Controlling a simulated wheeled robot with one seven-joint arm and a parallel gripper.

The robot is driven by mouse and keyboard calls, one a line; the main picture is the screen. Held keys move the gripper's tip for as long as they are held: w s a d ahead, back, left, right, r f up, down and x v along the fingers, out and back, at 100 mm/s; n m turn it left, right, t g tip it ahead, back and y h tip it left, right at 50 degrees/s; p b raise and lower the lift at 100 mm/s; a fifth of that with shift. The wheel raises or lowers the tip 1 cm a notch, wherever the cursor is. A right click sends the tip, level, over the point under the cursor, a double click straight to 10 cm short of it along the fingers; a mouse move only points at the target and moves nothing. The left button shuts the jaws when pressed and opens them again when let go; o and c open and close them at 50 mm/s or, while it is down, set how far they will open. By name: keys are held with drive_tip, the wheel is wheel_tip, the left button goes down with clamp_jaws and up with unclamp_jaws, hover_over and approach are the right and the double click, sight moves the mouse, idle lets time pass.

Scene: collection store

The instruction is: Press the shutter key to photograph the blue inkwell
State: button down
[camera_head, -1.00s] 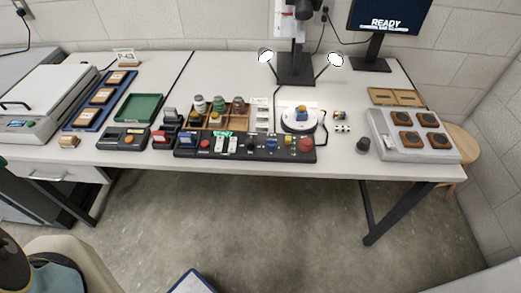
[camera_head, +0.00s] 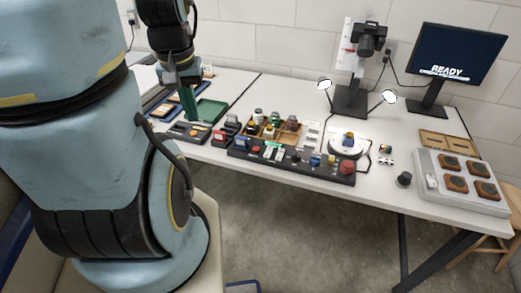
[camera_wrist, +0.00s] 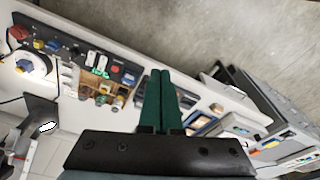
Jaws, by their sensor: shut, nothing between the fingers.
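A small blue and orange piece, likely the blue inkwell (camera_head: 348,136), sits on a white round turntable (camera_head: 336,149) below the overhead camera (camera_head: 366,40). It also shows at the left of the wrist view (camera_wrist: 24,65). A long black control panel (camera_head: 290,165) lies along the table's front edge, with a large red button (camera_head: 347,167), a blue key (camera_head: 315,159) and other keys. I cannot tell which is the shutter key. My gripper (camera_head: 190,118) has green fingers, shut and empty, near the green tray, left of the panel. Its fingers fill the middle of the wrist view (camera_wrist: 160,73).
A monitor (camera_head: 458,55) reads READY. A wooden rack with several jars (camera_head: 274,118) stands behind the panel. A green tray (camera_head: 211,110) and a dark box (camera_head: 186,132) lie left of it.

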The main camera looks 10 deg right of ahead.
drive_tip(key=w+d+f+m+y+p, duration=0.1)
drive_tip(key=w+d+f+m+y, duration=0.4)
drive_tip(key=w+d+f+m, duration=0.4)
drive_tip(key=m+t+y, duration=0.1)
drive_tip(key=m+t, duration=0.4)
drive_tip(key=m, duration=0.3)
hover_over(259, 151)
wheel_tip(259, 151, down, 4)
drive_tip(key=shift+w+d+f+p, duration=0.1)
drive_tip(key=shift+f+p, duration=0.1)
drive_tip(key=shift+p, duration=0.15)
drive_tip(key=shift+f, duration=0.15)
wheel_tip(259, 151, down, 8)
drive_tip(key=b, duration=0.6)
drive_tip(key=shift+f, duration=0.25)
drive_tip(key=shift+f+b, duration=0.1)
drive_tip(key=shift+b, duration=0.3)
drive_tip(key=shift+f+b, duration=0.3)
drive_tip(key=shift+b, duration=0.1)
